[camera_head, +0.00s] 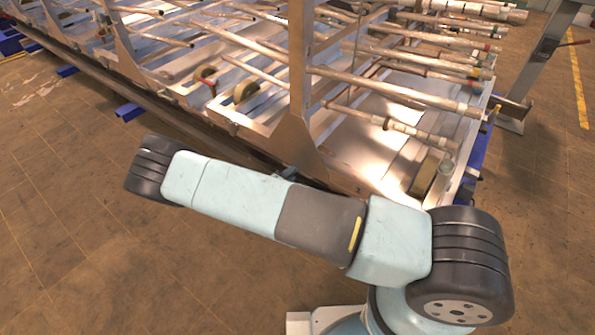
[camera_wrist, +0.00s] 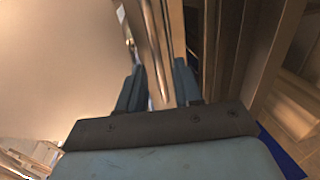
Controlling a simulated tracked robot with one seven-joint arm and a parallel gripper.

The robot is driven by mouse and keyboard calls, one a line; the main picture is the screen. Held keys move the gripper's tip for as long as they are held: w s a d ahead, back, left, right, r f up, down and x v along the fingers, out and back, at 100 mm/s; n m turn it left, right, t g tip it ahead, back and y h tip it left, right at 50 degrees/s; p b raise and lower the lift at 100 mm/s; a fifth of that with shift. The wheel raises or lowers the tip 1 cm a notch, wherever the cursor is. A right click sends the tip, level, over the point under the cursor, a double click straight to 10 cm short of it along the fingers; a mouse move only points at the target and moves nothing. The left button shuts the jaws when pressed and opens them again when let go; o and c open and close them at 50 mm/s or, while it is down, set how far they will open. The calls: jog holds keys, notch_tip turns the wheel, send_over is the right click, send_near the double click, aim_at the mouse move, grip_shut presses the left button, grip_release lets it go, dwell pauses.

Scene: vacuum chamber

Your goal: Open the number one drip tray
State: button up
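Flat metal drip trays (camera_head: 352,150) lie under rows of pipes in the long metal frame in the head view. I cannot read a number on any tray, so I cannot tell which is number one. In the wrist view, my gripper (camera_wrist: 159,88) has its two blue fingers apart, pointing toward a narrow metal bar or edge (camera_wrist: 153,45). The bar shows in the gap between the fingers; whether they touch it is unclear. A broad pale flat surface (camera_wrist: 60,70) fills the left of the wrist view. My gripper is hidden behind my arm in the head view.
An upright metal post (camera_head: 301,80) of the frame stands just beyond my arm. Several long pipes (camera_head: 395,90) stick out above the trays. In the wrist view, a metal upright (camera_wrist: 262,60) stands close right of the fingers. The tiled floor (camera_head: 60,230) at left is clear.

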jog(key=shift+x, duration=2.05)
grip_shut()
